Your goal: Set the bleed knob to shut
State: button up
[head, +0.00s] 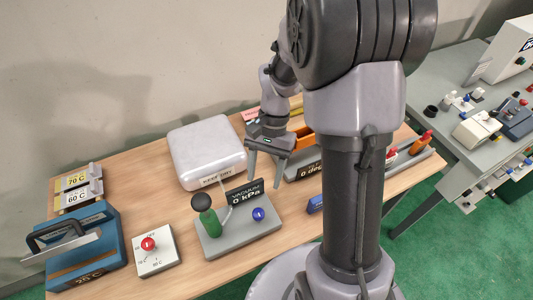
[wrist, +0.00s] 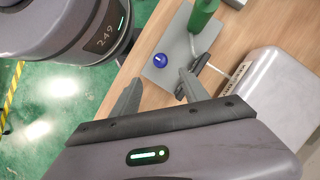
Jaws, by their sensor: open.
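The blue round knob (head: 258,214), with a small white mark, sits at the right of a grey plate (head: 238,244). I take it as the bleed knob; its setting is too small to read. It also shows in the wrist view (wrist: 160,60), just beyond and between the fingertips. The plate carries a green cylinder (head: 210,222) with a black ball top and a black sign (head: 244,192) reading "VACUUM 0 kPa". My gripper (head: 264,178) is open and empty, above and behind the knob, apart from it; it also shows in the wrist view (wrist: 158,80).
A white "KEEP DRY" box (head: 207,150) stands behind the plate. My arm hides part of the table's right side. Another bench (head: 450,90) stands at far right.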

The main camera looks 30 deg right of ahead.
jog(key=p+v, duration=0.1)
jog(key=v, duration=0.4)
jog(key=shift+w+r, duration=0.1)
jog(key=shift+r, duration=0.1)
